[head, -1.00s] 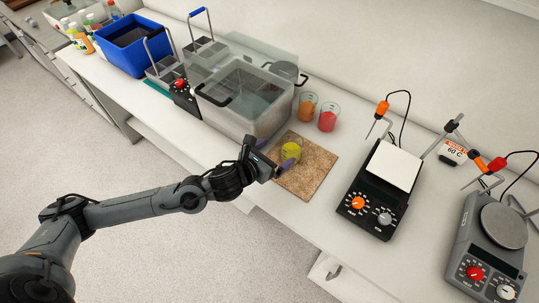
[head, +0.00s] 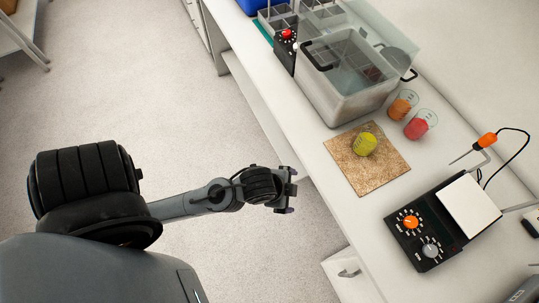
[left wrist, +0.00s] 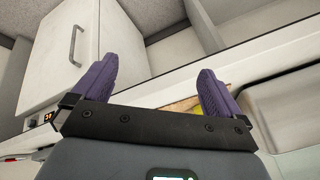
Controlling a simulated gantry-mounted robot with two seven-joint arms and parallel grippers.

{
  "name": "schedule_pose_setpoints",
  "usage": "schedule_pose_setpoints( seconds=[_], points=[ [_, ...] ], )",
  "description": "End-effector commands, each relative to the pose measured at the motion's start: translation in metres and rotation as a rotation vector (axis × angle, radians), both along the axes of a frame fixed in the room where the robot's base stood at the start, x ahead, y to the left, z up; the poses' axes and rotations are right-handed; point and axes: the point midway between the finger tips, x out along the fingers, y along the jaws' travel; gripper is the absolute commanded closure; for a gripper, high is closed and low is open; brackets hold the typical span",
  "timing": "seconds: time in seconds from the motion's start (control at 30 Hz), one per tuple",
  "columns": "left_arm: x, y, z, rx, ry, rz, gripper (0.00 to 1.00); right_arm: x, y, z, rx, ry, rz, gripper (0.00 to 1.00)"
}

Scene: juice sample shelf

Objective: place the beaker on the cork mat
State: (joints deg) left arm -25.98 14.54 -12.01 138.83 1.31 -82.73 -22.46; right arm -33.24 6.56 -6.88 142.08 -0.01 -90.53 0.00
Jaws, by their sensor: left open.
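A glass beaker with yellow liquid (head: 366,141) stands upright on the square cork mat (head: 372,181), toward its upper middle. My left gripper (head: 291,190) is off the front edge of the bench, left of the mat and apart from the beaker. Its two purple fingers (left wrist: 157,85) are spread wide with nothing between them in the left wrist view. A small part of the cork mat shows behind the right finger in that view.
Beakers with orange (head: 402,105) and red liquid (head: 420,125) stand behind the mat. A hotplate with a white top (head: 470,205) is at the right. The bench front between mat and hotplate is clear.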

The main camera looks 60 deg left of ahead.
Motion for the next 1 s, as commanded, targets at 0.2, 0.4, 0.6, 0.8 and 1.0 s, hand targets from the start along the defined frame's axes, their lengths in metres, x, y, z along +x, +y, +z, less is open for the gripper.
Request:
schedule_pose_setpoints(
  seconds=[0.2,0.4,0.6,0.8,1.0],
  points=[
    [-0.047,0.009,-0.012,-0.168,0.156,0.386,0.0,0.0,-0.001,0.0,-0.004,0.0,0.002,0.39],
    [-0.058,0.012,-0.014,-0.203,0.194,0.491,0.0,0.0,-0.002,0.0,-0.009,0.001,0.005,0.39],
    [-0.058,0.012,-0.014,-0.203,0.193,0.491,0.0,0.0,-0.002,0.0,-0.01,0.001,0.006,0.39],
    [-0.058,0.012,-0.007,-0.202,0.192,0.489,0.0,0.0,-0.002,0.006,-0.008,0.001,0.006,0.39],
    [-0.057,0.012,0.024,-0.202,0.192,0.489,0.0,0.0,-0.001,0.037,-0.004,0.001,0.003,0.39]
  ],
)
